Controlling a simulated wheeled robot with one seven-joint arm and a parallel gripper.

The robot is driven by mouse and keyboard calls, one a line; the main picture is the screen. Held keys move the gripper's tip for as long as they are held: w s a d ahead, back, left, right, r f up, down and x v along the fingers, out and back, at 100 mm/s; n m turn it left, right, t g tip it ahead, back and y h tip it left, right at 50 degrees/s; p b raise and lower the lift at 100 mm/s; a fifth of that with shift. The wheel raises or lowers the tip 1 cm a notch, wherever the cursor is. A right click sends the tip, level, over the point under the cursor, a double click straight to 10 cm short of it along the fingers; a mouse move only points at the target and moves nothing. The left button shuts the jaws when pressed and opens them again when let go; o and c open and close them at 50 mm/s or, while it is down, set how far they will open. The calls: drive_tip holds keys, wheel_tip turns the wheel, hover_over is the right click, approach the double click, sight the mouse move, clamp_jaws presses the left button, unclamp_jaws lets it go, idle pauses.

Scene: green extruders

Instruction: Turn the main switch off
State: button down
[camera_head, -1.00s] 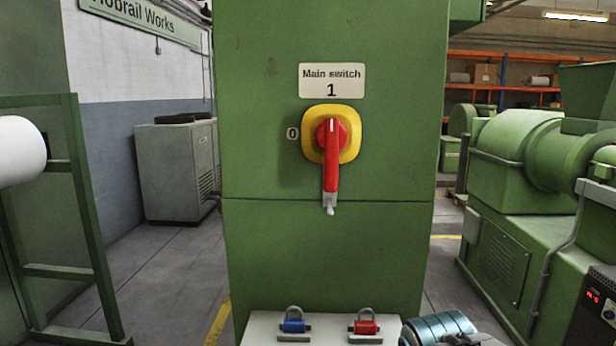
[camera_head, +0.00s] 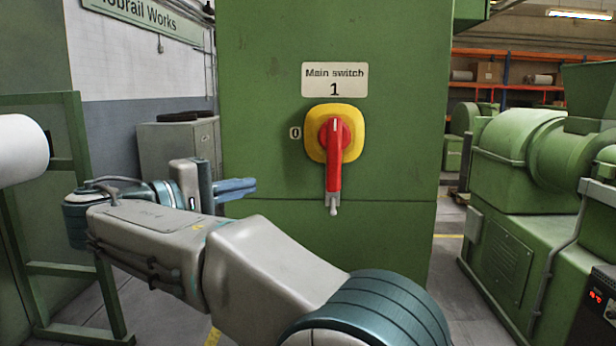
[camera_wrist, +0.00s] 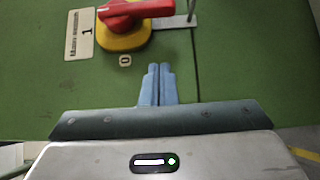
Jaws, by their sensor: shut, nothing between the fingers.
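The main switch is a red rotary handle (camera_head: 334,165) on a yellow plate (camera_head: 352,118), fixed to a green cabinet (camera_head: 270,60). The handle's long grip hangs straight down, and its white mark points up at the "1" on the label (camera_head: 335,80). A "0" label (camera_head: 295,132) sits left of the plate. My gripper (camera_head: 252,186) is shut and empty, left of the handle and a little lower, apart from it. In the wrist view, turned sideways, my closed blue fingers (camera_wrist: 160,68) point toward the cabinet near the "0" label (camera_wrist: 125,60), with the red handle (camera_wrist: 140,9) beyond them.
A green frame with a white roll (camera_head: 20,150) stands at the left. A grey cabinet (camera_head: 160,145) is behind my arm. Green extruder machines (camera_head: 520,150) fill the right. The cabinet front around the switch is clear.

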sight(334, 155)
drive_tip(key=shift+r, duration=0.1)
idle(0.3)
drive_tip(key=x, duration=0.4)
drive_tip(key=s+d+p+x, duration=0.1)
drive_tip(key=x, duration=0.3)
drive_tip(key=s+d+x, duration=0.1)
drive_tip(key=x, duration=0.3)
drive_tip(key=shift+w+d+p, duration=0.25)
drive_tip(key=shift+p, duration=0.15)
drive_tip(key=shift+d, duration=0.1)
